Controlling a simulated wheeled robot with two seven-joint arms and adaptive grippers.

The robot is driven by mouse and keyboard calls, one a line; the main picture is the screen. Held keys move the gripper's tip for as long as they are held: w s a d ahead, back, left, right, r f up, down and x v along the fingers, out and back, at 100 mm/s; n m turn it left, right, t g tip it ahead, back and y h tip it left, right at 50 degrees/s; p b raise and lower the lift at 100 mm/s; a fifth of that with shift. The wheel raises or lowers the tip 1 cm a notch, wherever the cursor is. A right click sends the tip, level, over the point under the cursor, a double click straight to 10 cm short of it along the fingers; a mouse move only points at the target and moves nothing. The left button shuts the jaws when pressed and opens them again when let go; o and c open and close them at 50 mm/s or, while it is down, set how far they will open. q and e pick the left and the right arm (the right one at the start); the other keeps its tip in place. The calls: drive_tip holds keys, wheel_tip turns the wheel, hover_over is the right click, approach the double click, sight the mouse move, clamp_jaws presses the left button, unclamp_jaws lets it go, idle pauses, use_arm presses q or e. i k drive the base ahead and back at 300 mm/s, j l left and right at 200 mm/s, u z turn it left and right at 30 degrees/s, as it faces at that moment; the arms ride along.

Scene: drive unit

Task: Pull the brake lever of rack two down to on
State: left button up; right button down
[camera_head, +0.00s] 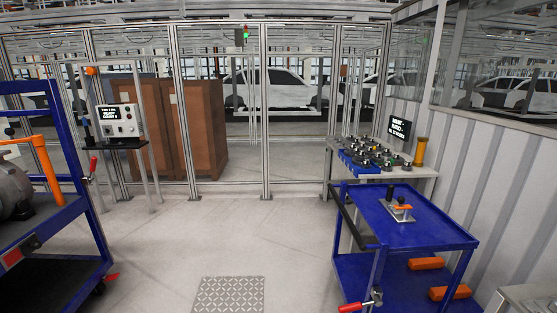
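A blue rack (62,215) stands at the left with a motor and an orange bar on it. A blue cart (428,237) stands at the right. A lever with a red grip (350,307) sticks out to the left, roughly level, near the cart's front left post at the bottom edge. No readable label tells which one is rack two. Neither of my grippers is in view.
A tread plate (229,294) lies on the open floor between rack and cart. A bench (400,171) with several small parts stands behind the cart. A control box (118,122) stands by the left rack. A fence (265,110) closes the back, with brown cabinets (205,130) behind it.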

sight(93, 161)
drive_tip(key=u, duration=1.4)
